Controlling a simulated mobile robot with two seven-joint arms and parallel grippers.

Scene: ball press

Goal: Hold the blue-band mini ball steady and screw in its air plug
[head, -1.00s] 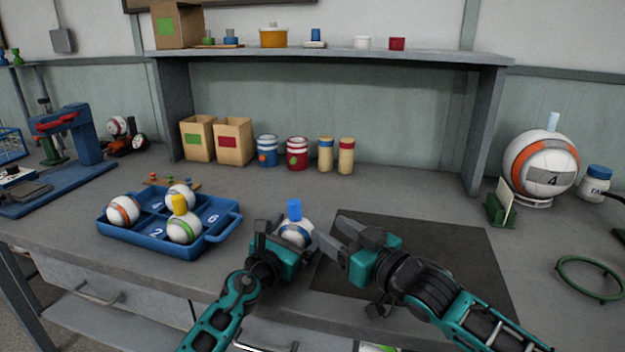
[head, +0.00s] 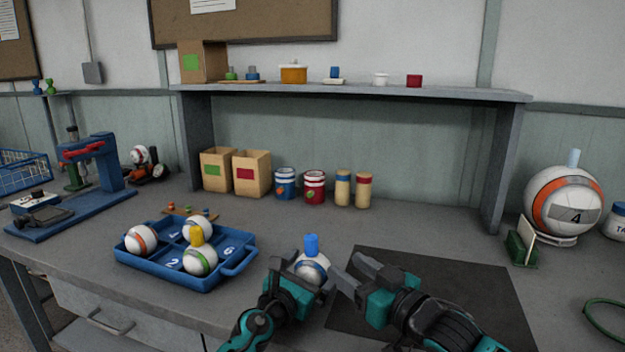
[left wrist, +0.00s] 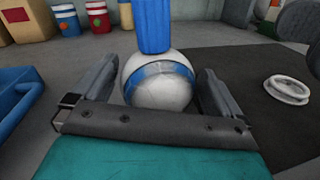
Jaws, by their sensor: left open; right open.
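The blue-band mini ball (head: 314,263) is white with a blue band and sits near the front of the table, at the mat's left edge. A blue air plug (head: 311,244) stands upright on its top; how deep it sits cannot be told. My left gripper (head: 306,274) is open, with its fingers on either side of the ball. In the left wrist view the ball (left wrist: 160,92) lies between the fingers, with the blue plug (left wrist: 153,25) above it. My right gripper (head: 350,270) is open and empty, just right of the ball, its fingers pointing towards it.
A blue tray (head: 214,278) with several balls stands to the left. A dark mat (head: 455,270) lies under my right arm, with a white ring (left wrist: 288,90) on it. A large orange-banded ball (head: 565,203) stands at right. Cans and boxes line the back.

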